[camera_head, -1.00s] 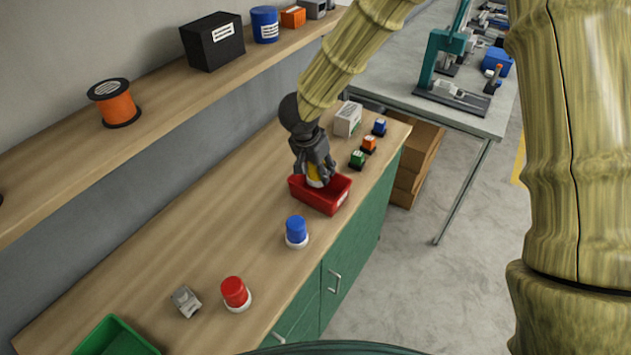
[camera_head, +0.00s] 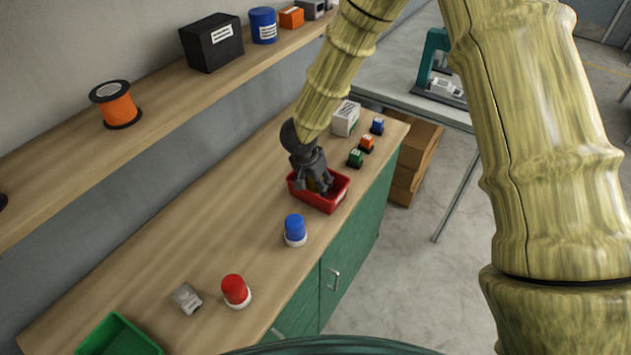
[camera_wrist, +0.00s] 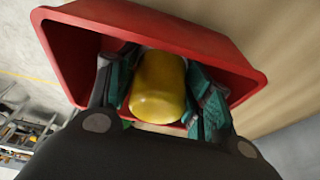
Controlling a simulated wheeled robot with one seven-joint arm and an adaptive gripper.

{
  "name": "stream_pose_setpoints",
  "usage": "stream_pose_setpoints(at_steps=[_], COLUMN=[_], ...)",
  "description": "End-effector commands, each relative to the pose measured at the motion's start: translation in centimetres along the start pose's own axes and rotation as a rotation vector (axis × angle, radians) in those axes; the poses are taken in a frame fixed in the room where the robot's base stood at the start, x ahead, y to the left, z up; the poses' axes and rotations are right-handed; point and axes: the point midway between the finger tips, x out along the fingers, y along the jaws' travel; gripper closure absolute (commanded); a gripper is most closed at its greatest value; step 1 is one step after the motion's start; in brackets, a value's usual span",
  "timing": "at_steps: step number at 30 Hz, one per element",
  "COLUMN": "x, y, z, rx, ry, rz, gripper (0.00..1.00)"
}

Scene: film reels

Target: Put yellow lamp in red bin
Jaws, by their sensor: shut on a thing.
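The yellow lamp (camera_wrist: 158,88) is between the fingers of my gripper (camera_wrist: 160,95) in the wrist view, with a pad against each side. The red bin (camera_wrist: 170,18) surrounds the lamp and fingertips in that view. In the head view, my gripper (camera_head: 318,186) points down into the red bin (camera_head: 328,205) on the wooden counter. Only a small bit of the lamp shows there, between the fingers and inside the rim. Whether the lamp touches the bin's floor cannot be told.
A blue lamp (camera_head: 295,229) and a red lamp (camera_head: 235,291) stand on the counter left of the bin. A grey object (camera_head: 187,298) and a green bin (camera_head: 118,338) are farther left. Small coloured blocks (camera_head: 366,144) and a white box (camera_head: 345,118) stand behind the bin.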

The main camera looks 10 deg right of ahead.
Motion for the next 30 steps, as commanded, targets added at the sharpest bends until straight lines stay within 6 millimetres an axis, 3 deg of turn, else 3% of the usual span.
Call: stream_pose_setpoints(at_steps=[2, 3, 6, 20, 30], x=[0.2, 0.2, 0.2, -0.2, -5.5], y=[0.0, 0.0, 0.0, 0.0, 0.0], z=[0.1, 0.1, 0.1, -0.1, 0.0], rx=[0.000, 0.001, 0.000, -0.001, 0.002], ry=[-0.001, -0.001, 0.000, 0.001, -0.001], rz=[0.000, 0.001, 0.001, 0.000, -0.002], gripper=[0.75, 0.47, 0.29, 0.28, 0.28])
